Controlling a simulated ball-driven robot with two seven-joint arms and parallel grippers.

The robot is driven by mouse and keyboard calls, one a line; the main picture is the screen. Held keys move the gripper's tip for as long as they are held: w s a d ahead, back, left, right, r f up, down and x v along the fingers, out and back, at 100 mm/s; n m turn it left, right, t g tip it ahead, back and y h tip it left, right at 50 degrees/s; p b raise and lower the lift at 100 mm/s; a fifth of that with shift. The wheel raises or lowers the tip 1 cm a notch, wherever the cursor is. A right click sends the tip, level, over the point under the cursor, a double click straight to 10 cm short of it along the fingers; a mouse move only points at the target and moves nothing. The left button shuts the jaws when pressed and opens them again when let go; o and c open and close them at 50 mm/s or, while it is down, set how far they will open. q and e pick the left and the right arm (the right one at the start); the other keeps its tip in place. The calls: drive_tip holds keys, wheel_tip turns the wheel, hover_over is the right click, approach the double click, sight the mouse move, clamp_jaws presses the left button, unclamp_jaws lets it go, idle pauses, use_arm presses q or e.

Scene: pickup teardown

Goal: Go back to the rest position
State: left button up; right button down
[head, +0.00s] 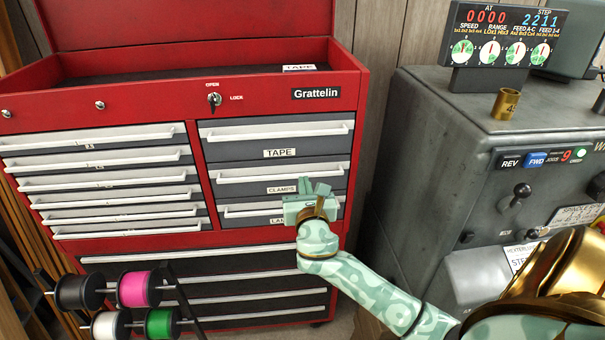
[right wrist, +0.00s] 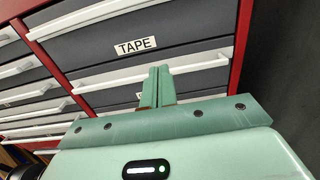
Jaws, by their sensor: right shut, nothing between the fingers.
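My right gripper (head: 314,187) is in front of the red tool chest (head: 362,110), by the drawers labelled CLAMPS (head: 281,189) and LAN. Its fingers are together with nothing between them. In the right wrist view its shut fingers (right wrist: 158,82) point at the drawer fronts below the TAPE drawer (right wrist: 190,33). I cannot tell whether the fingertips touch a drawer handle. My right arm reaches in from the lower right of the head view. My left gripper is not in view.
A grey machine (head: 430,150) with dials and a brass cup (head: 506,103) stands to the right. A rack with several spools, one pink (head: 134,289), is at the lower left. All the chest drawers look closed. A narrow gap separates the chest and machine.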

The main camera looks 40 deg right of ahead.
drive_tip(key=v, duration=0.3)
